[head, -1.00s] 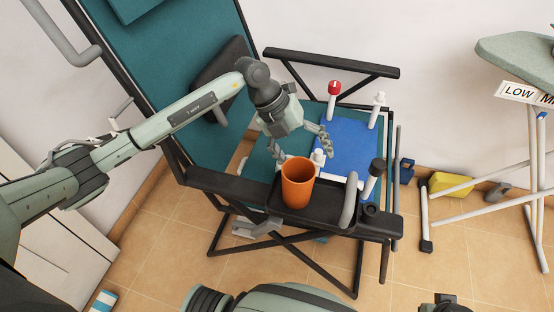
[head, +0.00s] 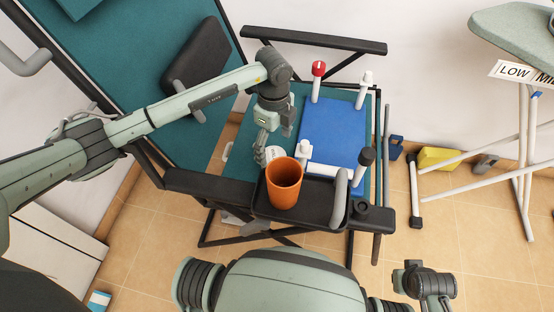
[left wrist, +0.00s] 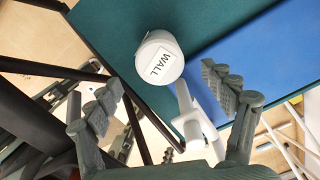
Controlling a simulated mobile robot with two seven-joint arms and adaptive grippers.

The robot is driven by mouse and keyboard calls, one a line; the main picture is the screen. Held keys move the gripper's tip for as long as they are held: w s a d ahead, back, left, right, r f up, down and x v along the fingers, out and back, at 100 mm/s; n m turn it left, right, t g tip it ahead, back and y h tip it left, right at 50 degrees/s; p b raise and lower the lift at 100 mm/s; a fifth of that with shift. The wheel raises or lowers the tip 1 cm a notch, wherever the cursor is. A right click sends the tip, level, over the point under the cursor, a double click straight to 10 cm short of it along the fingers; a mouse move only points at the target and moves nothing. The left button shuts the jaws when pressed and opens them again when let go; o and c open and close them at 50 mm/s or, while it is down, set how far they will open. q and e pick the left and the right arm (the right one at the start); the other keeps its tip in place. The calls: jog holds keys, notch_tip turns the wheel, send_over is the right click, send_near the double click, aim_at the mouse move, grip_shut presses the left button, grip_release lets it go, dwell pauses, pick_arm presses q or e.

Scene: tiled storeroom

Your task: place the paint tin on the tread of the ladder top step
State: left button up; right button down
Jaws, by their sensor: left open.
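The paint tin is a small white cylinder (head: 275,153) on the teal seat of a folding chair, just behind an orange cup. In the left wrist view the tin (left wrist: 160,58) shows its round white end and a label reading WALL. My left gripper (head: 266,150) points down at the tin in the head view, and its fingers partly cover it. In the left wrist view the fingers (left wrist: 168,100) are spread wide, with the tin beyond the tips and nothing between them. No ladder or step tread shows.
The orange cup (head: 285,183) stands on the black armrest tray (head: 318,212) in front of the tin. A blue panel with several capped posts (head: 330,130) lies on the seat, right of the tin. An ironing board (head: 515,35) and yellow block (head: 437,158) are at right.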

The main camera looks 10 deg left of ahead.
aim_at(274, 154)
pick_arm(q)
notch_tip(274, 154, down, 7)
jog(key=shift+a+f, duration=0.1)
jog(key=shift+a, duration=0.05)
jog(key=shift+c, duration=0.5)
jog(key=shift+w, duration=0.1)
jog(key=c, duration=1.7)
